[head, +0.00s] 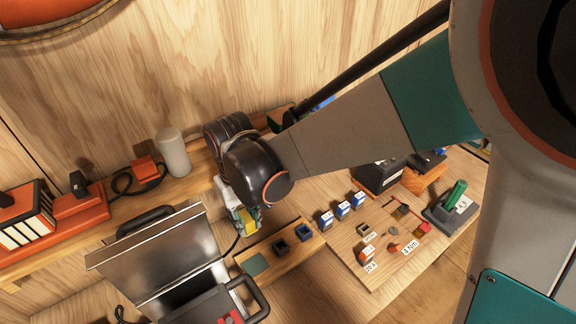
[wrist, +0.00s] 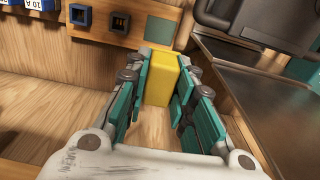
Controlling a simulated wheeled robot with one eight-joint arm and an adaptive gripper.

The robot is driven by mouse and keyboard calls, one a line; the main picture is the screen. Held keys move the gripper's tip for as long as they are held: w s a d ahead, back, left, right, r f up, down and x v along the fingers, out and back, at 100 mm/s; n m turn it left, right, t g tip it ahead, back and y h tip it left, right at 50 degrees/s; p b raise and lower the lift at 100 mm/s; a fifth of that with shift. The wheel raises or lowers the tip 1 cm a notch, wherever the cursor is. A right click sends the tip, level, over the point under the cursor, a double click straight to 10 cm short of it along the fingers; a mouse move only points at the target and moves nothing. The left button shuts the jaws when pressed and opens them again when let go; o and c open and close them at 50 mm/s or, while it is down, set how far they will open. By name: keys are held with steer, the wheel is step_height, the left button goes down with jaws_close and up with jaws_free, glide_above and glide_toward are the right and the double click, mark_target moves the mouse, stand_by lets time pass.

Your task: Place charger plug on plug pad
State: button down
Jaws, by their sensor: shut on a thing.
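My gripper (wrist: 161,85) is shut on a yellow block, which I take to be the charger plug (wrist: 161,80). In the head view my gripper (head: 244,220) hangs behind the wooden strip, and only a little yellow shows there. The likely plug pad is a dark green square (head: 257,265) at the left end of the strip, beside the silver case. In the wrist view the green square (wrist: 159,29) lies beyond the block, apart from it. The block's underside is hidden.
The wooden strip (head: 269,266) also bears a black square socket (head: 280,247) and a blue one (head: 303,232). An open silver case (head: 165,255) stands close on the left. A grey cylinder (head: 173,152) stands behind.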

mark_target(248, 231)
step_height(248, 231, down, 18)
steer(key=b, duration=1.1)
steer(key=shift+r, duration=0.15)
steer(key=shift+w+f+b, duration=0.1)
steer(key=shift+f+b, duration=0.1)
steer(key=shift+b, duration=0.1)
steer(key=c, duration=1.4)
jaws_free()
steer(key=shift+o, duration=0.2)
steer(key=shift+r, duration=0.1)
step_height(248, 231, up, 12)
steer(key=p, duration=0.8)
steer(key=shift+r+p, duration=0.1)
steer(key=shift+p, duration=0.3)
